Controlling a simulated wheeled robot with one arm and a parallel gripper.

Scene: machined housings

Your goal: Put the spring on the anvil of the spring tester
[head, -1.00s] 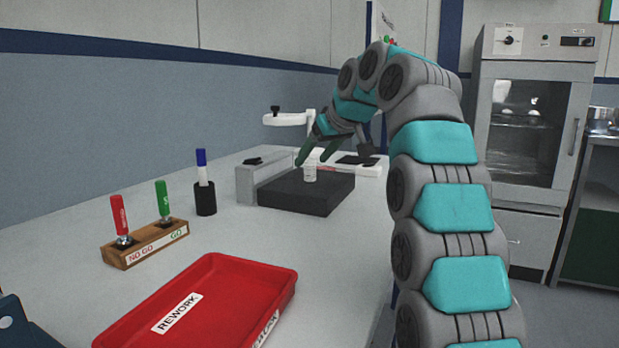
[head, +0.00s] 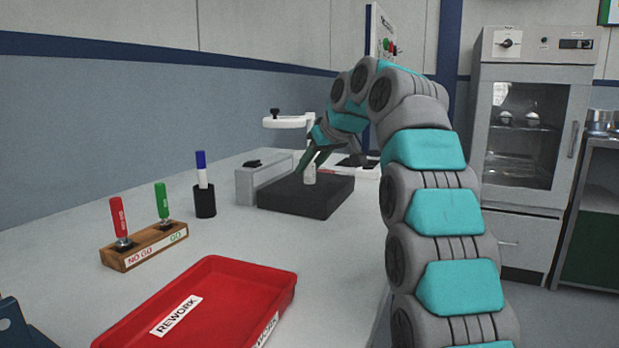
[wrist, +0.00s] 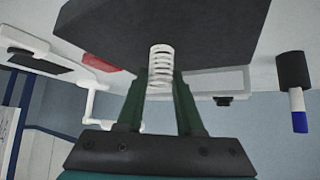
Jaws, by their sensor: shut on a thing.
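The spring (head: 309,174) is a small white coil standing at the dark block (head: 300,198). In the wrist view the spring (wrist: 161,66) sits between the fingertips of my gripper (wrist: 160,80), which is shut on it. The spring's far end meets the dark block (wrist: 180,35) in that view; I cannot tell if it presses on it. In the head view my gripper (head: 308,166) reaches down to the spring from behind. The spring tester (head: 290,122) is a white stand with an arm and black knob behind the block. Its anvil is hidden behind my arm or too small to tell.
A grey block (head: 258,183) stands left of the dark block. A marker in a black holder (head: 205,200), a wooden gauge stand (head: 145,247) and a red rework tray (head: 215,300) are nearer. Bench between them is clear. A glass-door cabinet (head: 525,130) stands at the right.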

